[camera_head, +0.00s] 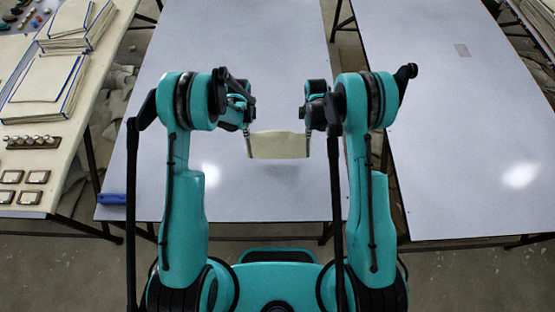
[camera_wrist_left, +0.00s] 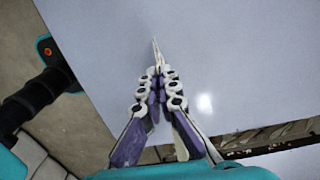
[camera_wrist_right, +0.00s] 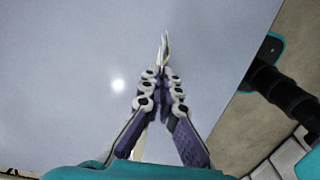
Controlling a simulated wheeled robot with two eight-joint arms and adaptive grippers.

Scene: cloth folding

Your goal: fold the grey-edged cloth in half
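The cream cloth (camera_head: 280,145) hangs between my two grippers in the head view, above the middle table, its top edge sagging slightly. A thin darker line runs along its lower edge. My left gripper (camera_head: 248,130) is shut on the cloth's left side. In the left wrist view its fingers (camera_wrist_left: 158,72) meet, and the cloth shows edge-on as a thin pale strip (camera_wrist_left: 156,52) past the tips. My right gripper (camera_head: 308,130) is shut on the cloth's right side. In the right wrist view its fingers (camera_wrist_right: 163,70) meet at a similar pale strip (camera_wrist_right: 165,45).
The middle table (camera_head: 240,55) is bare around the cloth, except for a blue object (camera_head: 112,198) at its front left corner. A left table (camera_head: 70,150) carries stacked cloths (camera_head: 45,85) and small items. A right table (camera_head: 450,130) is mostly clear.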

